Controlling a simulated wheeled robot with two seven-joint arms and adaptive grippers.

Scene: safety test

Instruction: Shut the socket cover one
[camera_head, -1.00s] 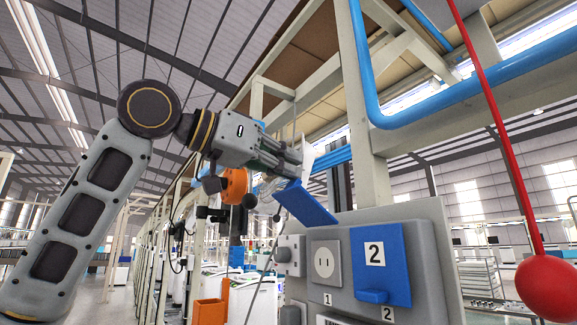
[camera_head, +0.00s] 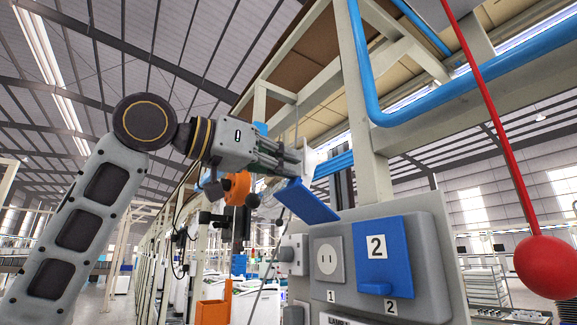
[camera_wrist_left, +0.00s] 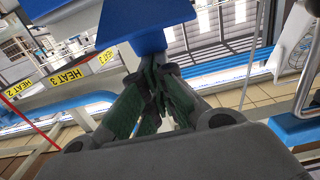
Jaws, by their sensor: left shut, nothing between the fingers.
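Socket cover one (camera_head: 312,201) is a blue flap standing raised and tilted, above the white socket one (camera_head: 328,259) marked 1, which is exposed. My left gripper (camera_head: 303,162) is shut and empty, just above and behind the raised cover in the head view. In the left wrist view, the closed fingertips (camera_wrist_left: 157,70) lie close to the blue cover (camera_wrist_left: 143,22); I cannot tell whether they touch it. Blue socket cover two (camera_head: 381,255), marked 2, is shut. My right gripper is out of view.
The grey socket panel (camera_head: 424,260) is fixed beside a cream post (camera_head: 368,150). A blue pipe (camera_head: 460,105) and a red rod with a red ball (camera_head: 546,266) hang at the right. An orange bin (camera_head: 212,311) is lower left. Open space lies left of the panel.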

